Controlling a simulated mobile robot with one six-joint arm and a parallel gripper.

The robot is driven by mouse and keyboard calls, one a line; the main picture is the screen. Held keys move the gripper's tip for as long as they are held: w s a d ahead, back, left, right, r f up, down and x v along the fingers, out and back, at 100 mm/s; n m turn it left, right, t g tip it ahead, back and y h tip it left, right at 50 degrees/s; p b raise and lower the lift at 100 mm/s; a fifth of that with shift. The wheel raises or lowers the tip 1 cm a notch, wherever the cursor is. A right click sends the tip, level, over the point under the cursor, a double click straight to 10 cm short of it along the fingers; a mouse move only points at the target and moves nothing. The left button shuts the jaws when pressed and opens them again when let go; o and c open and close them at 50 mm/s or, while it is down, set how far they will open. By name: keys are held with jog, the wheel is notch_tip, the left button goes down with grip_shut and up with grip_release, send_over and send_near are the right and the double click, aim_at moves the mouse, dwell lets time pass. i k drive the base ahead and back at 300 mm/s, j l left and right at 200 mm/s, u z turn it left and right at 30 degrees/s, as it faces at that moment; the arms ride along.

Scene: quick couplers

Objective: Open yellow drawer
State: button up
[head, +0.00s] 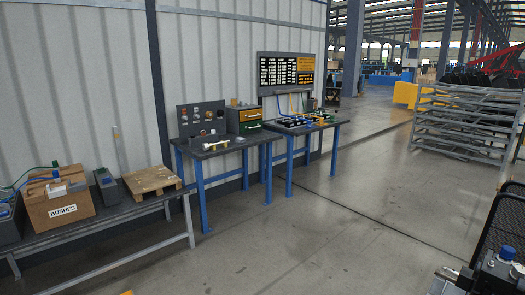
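The yellow drawer (251,115) is the upper front of a small grey drawer unit (232,120) on the blue-legged workbench by the wall. A pale handle shows on its front, and it looks shut, though it is small at this distance. A green drawer (251,126) sits directly below it.
The workbench (203,154) also carries a control panel (201,117) left of the drawers. A second bench (317,127) stands right. A low bench (112,214) with boxes is at left, a metal rack (465,120) at right. Open floor (300,235) lies before the benches.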

aim_at(251, 114)
jog(key=i, duration=3.65)
